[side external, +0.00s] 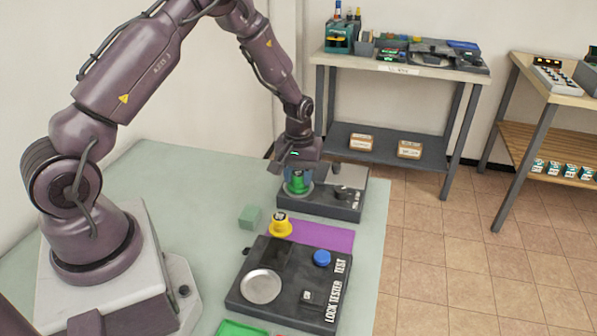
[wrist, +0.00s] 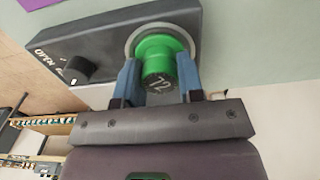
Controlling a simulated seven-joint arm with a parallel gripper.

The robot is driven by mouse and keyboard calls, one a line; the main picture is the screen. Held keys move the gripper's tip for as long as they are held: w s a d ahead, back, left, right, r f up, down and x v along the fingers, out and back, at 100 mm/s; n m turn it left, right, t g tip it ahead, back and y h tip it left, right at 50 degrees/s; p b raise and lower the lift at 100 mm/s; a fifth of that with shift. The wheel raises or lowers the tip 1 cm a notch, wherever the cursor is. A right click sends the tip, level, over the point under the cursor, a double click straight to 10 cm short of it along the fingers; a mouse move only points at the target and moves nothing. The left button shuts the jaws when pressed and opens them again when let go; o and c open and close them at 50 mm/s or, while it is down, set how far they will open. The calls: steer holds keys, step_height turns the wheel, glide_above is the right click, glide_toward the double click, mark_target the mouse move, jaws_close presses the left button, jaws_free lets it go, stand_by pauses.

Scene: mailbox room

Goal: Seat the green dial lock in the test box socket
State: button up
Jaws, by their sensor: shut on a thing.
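The green dial lock (side external: 298,184) is at the left end of the dark test box (side external: 318,206) at the far end of the table. In the wrist view the green dial lock (wrist: 161,62), marked 72, stands within the grey ring of the socket (wrist: 131,42). My gripper (wrist: 160,80) has its blue fingers on either side of the lock and is shut on it. Whether the lock is fully down in the socket cannot be told. The box (wrist: 95,40) also carries a black knob (wrist: 76,69) beside lettering that reads OPEN.
A lock tester (side external: 290,283) with a round metal dish (side external: 261,286) and a blue knob (side external: 322,258) lies nearer. A yellow dial lock (side external: 280,225), a purple mat (side external: 322,235) and a green block (side external: 250,217) lie between.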

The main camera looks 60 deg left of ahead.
steer(key=shift+f, duration=0.15)
steer(key=o, duration=1.2)
steer(key=shift+o, duration=0.2)
steer(key=shift+r, duration=3)
